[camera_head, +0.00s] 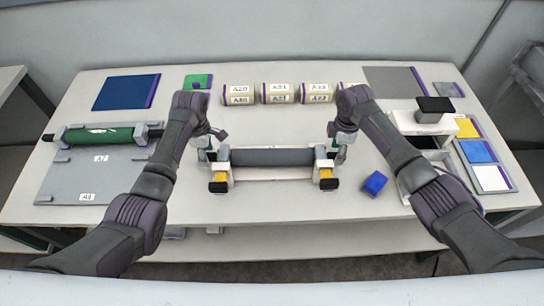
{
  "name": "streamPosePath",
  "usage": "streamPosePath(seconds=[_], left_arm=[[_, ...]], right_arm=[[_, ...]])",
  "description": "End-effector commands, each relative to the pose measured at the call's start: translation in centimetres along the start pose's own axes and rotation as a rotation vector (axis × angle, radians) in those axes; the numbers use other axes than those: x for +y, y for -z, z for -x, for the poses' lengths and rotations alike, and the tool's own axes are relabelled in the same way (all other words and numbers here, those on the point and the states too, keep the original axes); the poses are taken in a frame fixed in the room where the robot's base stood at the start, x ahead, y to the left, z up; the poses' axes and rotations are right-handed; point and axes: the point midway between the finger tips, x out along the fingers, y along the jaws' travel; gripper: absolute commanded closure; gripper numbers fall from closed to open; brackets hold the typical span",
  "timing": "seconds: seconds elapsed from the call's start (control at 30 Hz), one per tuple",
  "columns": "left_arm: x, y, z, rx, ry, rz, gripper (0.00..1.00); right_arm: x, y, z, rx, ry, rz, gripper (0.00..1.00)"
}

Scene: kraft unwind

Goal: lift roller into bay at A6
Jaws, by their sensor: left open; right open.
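A dark grey roller (272,157) lies level across a white cradle (270,173) with yellow and black end blocks, in the middle of the table. My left gripper (207,150) is open at the roller's left end. My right gripper (340,148) is open at its right end. I cannot tell whether either touches the roller. A grey board (75,180) at the left carries labels that look like A7 and A6. A green roller (98,136) rests in supports along the board's back edge, above the A7 label. The A6 label is near the board's front edge.
A white box-like unit with a black top (434,108) and coloured panels (478,151) are at the right. The table front is mostly clear.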

Motion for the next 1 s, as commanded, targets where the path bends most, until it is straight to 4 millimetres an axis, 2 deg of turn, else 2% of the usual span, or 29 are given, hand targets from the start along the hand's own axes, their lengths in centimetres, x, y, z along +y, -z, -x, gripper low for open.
streamPosePath(seconds=[0.2, 0.57, 0.67, 0.9, 1.0], left_arm=[[0.0, 0.0, -2.2, -0.001, 0.000, 0.000, 0.46], [0.0, 0.0, -2.6, -0.001, -0.001, 0.000, 0.46], [0.0, 0.0, -2.6, -0.001, -0.001, 0.000, 0.59], [0.0, 0.0, -2.6, -0.001, -0.001, 0.000, 0.99], [0.0, 0.0, -2.6, -0.001, -0.001, 0.000, 1.00]], right_arm=[[0.0, 0.1, -2.2, 0.001, 0.001, 0.000, 0.46], [0.0, 0.0, -2.6, 0.001, -0.001, 0.001, 0.46], [0.0, 0.0, -2.6, 0.001, -0.001, 0.000, 0.59], [0.0, 0.0, -2.6, 0.001, -0.001, 0.000, 0.99], [0.0, 0.0, -2.6, 0.001, -0.001, 0.000, 1.00]])
